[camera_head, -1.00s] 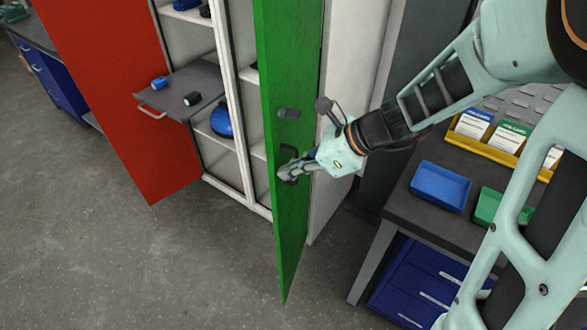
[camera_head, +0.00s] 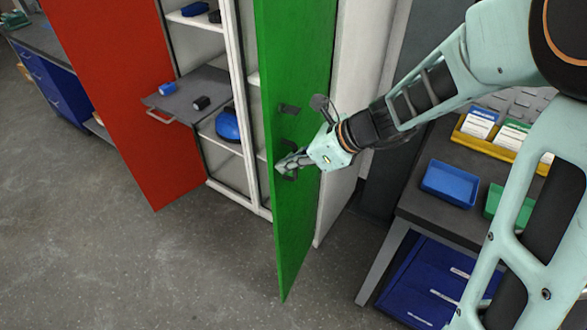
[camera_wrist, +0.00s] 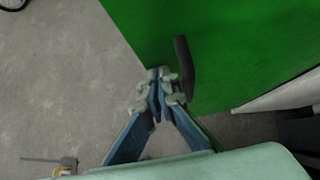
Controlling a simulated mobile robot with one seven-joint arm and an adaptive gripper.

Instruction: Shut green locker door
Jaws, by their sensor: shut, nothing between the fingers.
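The green locker door (camera_head: 293,70) stands open, swung out from the white locker, and shows edge-on at a slant in the head view. It fills the upper right of the wrist view (camera_wrist: 220,40). A dark handle (camera_head: 290,143) sits on its face, and the handle also shows in the wrist view (camera_wrist: 184,62). My gripper (camera_head: 284,166) is shut and empty, with its fingertips at the door face beside the handle. In the wrist view the closed fingertips (camera_wrist: 161,90) are just left of the handle, near the door's edge. Whether they touch the door I cannot tell.
A red door (camera_head: 115,80) stands open on the left. A grey pulled-out shelf (camera_head: 190,88) juts from the locker beside it. A workbench with a blue bin (camera_head: 448,184) and drawers stands right. The floor (camera_head: 150,265) in front is clear.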

